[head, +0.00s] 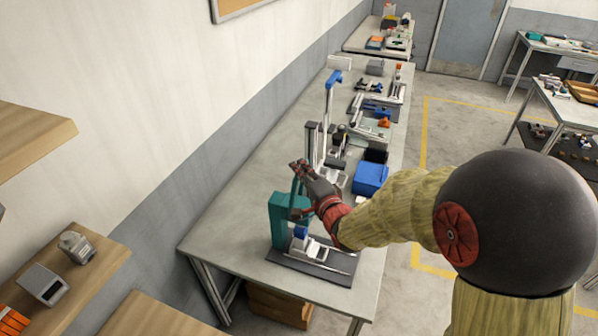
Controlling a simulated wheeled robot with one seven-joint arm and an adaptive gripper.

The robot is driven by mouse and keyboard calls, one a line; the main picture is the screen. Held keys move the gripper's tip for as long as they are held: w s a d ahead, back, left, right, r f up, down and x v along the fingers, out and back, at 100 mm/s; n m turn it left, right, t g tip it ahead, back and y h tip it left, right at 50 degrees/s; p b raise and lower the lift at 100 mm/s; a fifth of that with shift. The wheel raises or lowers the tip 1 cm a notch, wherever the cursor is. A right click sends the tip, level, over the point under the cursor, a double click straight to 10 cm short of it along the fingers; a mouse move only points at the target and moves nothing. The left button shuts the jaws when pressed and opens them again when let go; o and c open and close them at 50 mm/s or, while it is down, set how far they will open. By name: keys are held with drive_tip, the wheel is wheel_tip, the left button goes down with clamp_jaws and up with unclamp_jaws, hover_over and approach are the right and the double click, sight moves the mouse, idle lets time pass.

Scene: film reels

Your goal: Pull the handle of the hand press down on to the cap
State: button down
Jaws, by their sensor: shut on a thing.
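The hand press (279,222) is a teal upright frame on a dark base plate (310,266) at the near end of the long table. Its teal handle (295,190) stands up at the top, and my gripper (300,172) is shut on it. My arm comes in from the right. A small blue part (300,231) sits low in front of the frame, under the handle; I cannot tell whether it is the cap. A pale block (312,248) is beside it on the base. My gripper and wrist hide part of the press's top.
The long grey table (222,222) runs along the wall. Behind the press are upright grey posts (312,142), a blue-topped stand (332,80) and several tools. Wooden shelves (30,137) jut out at left.

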drive_tip(key=s+d+f+m+t+b, duration=0.3)
drive_tip(key=d+f+m+t+b, duration=0.3)
drive_tip(key=b, duration=1.4)
drive_tip(key=d+m, duration=0.1)
drive_tip(key=d, duration=0.3)
drive_tip(key=shift+s+d+f+y, duration=0.15)
drive_tip(key=shift+s+y, duration=0.15)
drive_tip(key=shift+s, duration=0.1)
drive_tip(key=c, duration=1.8)
unclamp_jaws()
drive_tip(key=shift+s+d, duration=0.1)
drive_tip(key=v, duration=1.1)
drive_tip(key=shift+s+d+f, duration=0.1)
drive_tip(key=shift+s+f, duration=0.15)
drive_tip(key=shift+s, duration=0.05)
